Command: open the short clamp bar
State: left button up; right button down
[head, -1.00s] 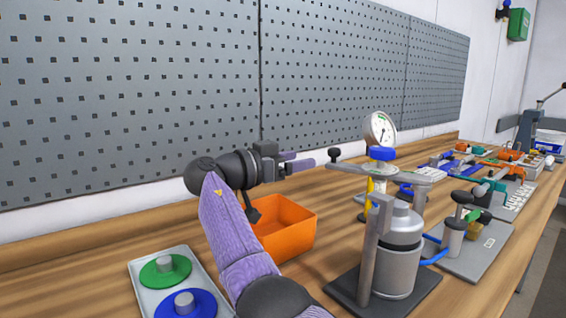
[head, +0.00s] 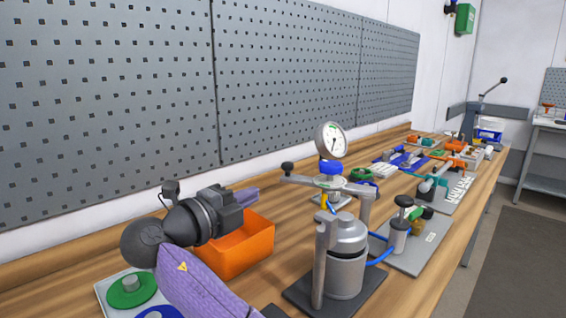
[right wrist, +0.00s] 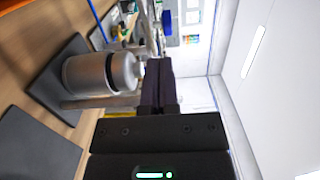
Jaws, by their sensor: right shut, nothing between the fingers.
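A grey bar (head: 309,181) with a black knob (head: 288,167) at its left end lies level above a steel canister (head: 346,262) in the head view. It looks like the clamp bar, though I cannot tell whether it is the short one. An upright grey post (head: 321,262) stands at the canister's side on a dark base plate. My right gripper (head: 248,196) is shut and empty, left of the bar and apart from it, over an orange bin. The right wrist view shows its dark fingers (right wrist: 158,82) together beside the canister (right wrist: 98,73). My left gripper is out of view.
The orange bin (head: 238,254) stands left of the canister, near a tray with a green disc (head: 131,290). A pressure gauge (head: 332,140) rises behind the canister. Blue hose and several fixtures fill the bench to the right. A pegboard (head: 100,100) backs the bench.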

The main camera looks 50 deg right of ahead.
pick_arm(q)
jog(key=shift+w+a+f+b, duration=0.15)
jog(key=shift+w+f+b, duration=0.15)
pick_arm(e)
jog(key=w+d, duration=0.2)
jog(key=d, duration=1)
jog(key=shift+d, duration=0.25)
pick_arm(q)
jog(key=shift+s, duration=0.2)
